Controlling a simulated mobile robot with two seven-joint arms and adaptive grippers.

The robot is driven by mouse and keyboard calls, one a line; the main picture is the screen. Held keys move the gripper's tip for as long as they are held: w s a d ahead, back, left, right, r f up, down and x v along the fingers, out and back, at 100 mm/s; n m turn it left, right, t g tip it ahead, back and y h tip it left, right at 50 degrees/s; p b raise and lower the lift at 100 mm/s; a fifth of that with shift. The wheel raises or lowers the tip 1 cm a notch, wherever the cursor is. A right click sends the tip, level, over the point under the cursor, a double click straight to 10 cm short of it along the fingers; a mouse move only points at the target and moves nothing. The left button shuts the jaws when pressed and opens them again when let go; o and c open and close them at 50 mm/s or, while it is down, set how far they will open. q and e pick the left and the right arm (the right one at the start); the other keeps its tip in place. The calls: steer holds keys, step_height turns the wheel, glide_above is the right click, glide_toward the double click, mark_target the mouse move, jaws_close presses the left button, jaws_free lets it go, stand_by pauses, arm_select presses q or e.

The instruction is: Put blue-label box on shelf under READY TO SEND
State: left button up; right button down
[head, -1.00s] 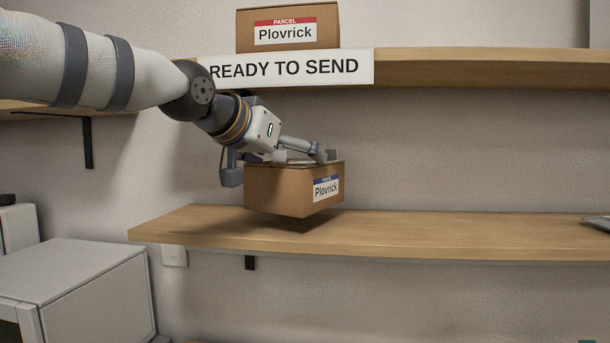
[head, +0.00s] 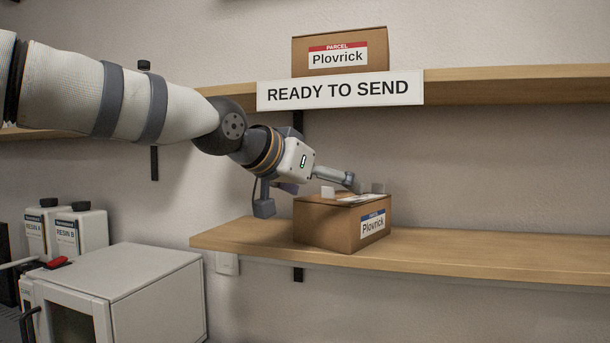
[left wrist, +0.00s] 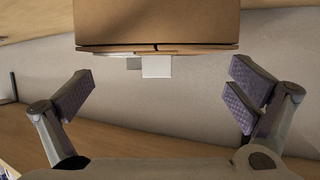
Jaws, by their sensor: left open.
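The blue-label box (head: 325,222), brown cardboard with a blue-topped Plovrick label, sits upright on the lower shelf (head: 480,250), below the READY TO SEND sign (head: 340,91). My left gripper (head: 345,185) is open just above and left of the box's top. In the left wrist view my left gripper's fingers (left wrist: 160,100) are spread wide with nothing between them. A brown cardboard box (left wrist: 155,22) with a white tab shows ahead of them, apart from both fingers. My right gripper is not in view.
A red-label box (head: 340,50) stands on the upper shelf (head: 510,82) above the sign. A pale grey cabinet (head: 120,280) and white resin bottles (head: 80,228) are at lower left. The lower shelf is clear right of the blue-label box.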

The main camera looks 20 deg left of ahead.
arm_select(q)
steer(key=v, duration=0.8)
steer(key=shift+s+a, duration=0.1)
